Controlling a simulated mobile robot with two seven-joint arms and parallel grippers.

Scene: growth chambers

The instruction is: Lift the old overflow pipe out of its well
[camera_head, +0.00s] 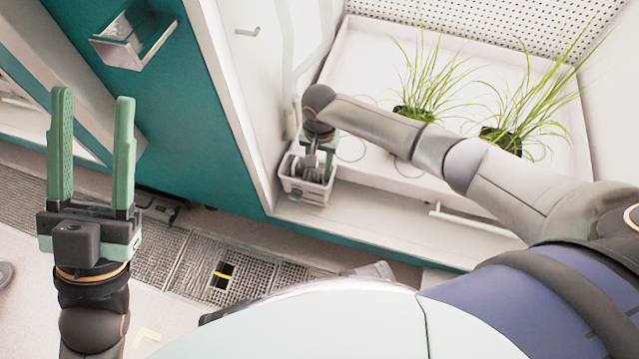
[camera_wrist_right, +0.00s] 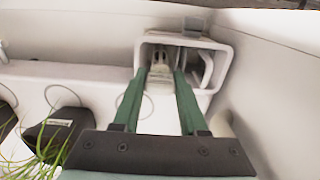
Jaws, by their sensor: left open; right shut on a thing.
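The well (camera_head: 303,195) is a small white box at the near left corner of the white tray in the head view. Its rounded rim also shows in the right wrist view (camera_wrist_right: 226,62). My right gripper (camera_head: 318,168) points down into the well. In the right wrist view its green fingers (camera_wrist_right: 162,75) are shut on the pale overflow pipe (camera_wrist_right: 160,82), which stands between them inside the well. The pipe's lower end is hidden. My left gripper (camera_head: 93,98) is open and empty, far to the left, with its fingers pointing up in the picture.
Two potted grass plants (camera_head: 415,112) stand in the white tray (camera_head: 365,50), to the right of the well. A white hose (camera_head: 289,75) runs down the chamber's left wall. A teal door (camera_head: 190,110) with a metal holder (camera_head: 130,40) stands left. Floor grating (camera_head: 200,262) lies below.

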